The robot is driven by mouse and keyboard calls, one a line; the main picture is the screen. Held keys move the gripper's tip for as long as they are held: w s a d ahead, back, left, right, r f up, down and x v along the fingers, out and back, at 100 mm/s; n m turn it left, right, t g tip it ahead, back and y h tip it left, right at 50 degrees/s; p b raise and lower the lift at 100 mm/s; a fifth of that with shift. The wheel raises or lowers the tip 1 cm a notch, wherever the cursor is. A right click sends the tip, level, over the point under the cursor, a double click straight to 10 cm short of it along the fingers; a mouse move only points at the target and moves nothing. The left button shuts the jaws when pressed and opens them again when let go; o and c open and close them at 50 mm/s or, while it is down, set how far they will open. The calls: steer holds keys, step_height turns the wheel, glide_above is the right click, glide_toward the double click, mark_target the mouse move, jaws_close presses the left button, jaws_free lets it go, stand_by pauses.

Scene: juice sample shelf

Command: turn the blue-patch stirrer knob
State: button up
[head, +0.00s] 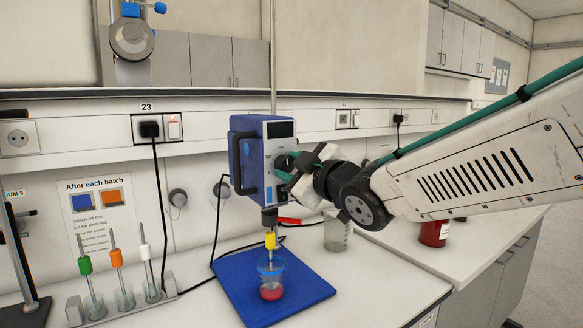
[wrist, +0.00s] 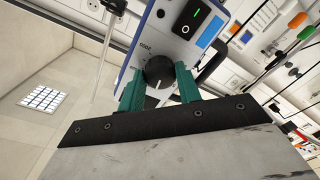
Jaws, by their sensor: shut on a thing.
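The blue stirrer (head: 243,160) hangs on a vertical rod above a blue mat (head: 240,312). Its black knob (wrist: 159,70) has a white pointer line and sits on the pale front panel, with a dial scale beside it. My gripper (wrist: 158,84) is shut on the knob, one green finger on each side. In the head view my gripper (head: 287,168) reaches the stirrer's front from the right and hides part of the knob. The panel's rocker switch (wrist: 188,33) shows a green mark. A yellow-marked shaft goes down into a beaker of red liquid (head: 271,292).
A rack (head: 133,310) with several coloured stirring rods stands at the left. A glass beaker (head: 338,236) and a red-filled jar (head: 433,233) stand behind, under my arm. Black cables run from the wall socket (head: 157,128). The bench front right is clear.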

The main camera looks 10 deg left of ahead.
steer(key=n, duration=0.8)
steer(key=shift+h, duration=0.3)
steer(key=n, duration=0.4)
steer(key=shift+n, duration=1.6)
steer(key=o, duration=1)
steer(key=shift+s, duration=0.1)
